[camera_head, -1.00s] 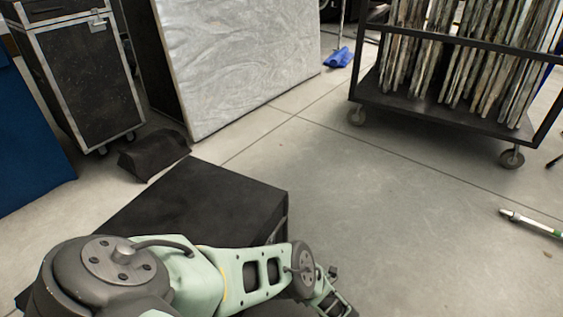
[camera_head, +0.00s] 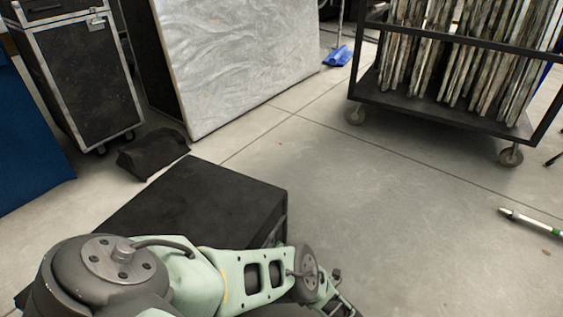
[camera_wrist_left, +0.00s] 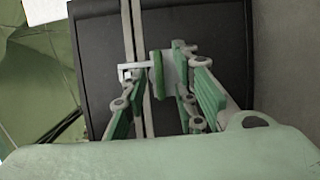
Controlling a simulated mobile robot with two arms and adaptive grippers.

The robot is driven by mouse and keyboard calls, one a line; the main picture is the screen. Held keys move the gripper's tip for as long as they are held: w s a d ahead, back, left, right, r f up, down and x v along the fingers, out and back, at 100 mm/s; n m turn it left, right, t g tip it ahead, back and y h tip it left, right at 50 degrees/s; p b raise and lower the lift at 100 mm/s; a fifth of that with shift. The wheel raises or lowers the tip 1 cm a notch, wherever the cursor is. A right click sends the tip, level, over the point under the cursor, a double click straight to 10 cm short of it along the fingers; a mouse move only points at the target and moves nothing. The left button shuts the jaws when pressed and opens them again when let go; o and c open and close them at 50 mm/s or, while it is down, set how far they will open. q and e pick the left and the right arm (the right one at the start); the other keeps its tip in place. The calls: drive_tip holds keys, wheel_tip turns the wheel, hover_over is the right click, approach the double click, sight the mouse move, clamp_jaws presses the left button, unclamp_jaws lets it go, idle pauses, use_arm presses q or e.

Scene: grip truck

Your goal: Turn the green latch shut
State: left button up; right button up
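In the left wrist view, the green latch (camera_wrist_left: 157,76) sits at the pale metal strip between two dark panels of a black case. A pale bracket (camera_wrist_left: 137,69) is beside it on the left. My left gripper (camera_wrist_left: 162,92) is open, its two green-padded fingers spread on either side of the latch area. I cannot tell whether either finger touches the latch. In the head view my left gripper (camera_head: 340,306) is only partly visible at the bottom edge, and the latch is hidden. My right gripper is not in view.
A black case (camera_head: 190,205) stands beside my left arm. A wheeled rack of panels (camera_head: 450,115) is at the upper right, and a metal-edged case (camera_head: 90,85) at the upper left. A dark bag (camera_head: 153,153) lies on the floor.

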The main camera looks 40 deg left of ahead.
use_arm(q)
drive_tip(key=d, duration=0.6)
drive_tip(key=shift+s, duration=0.35)
drive_tip(key=shift+s, duration=0.1)
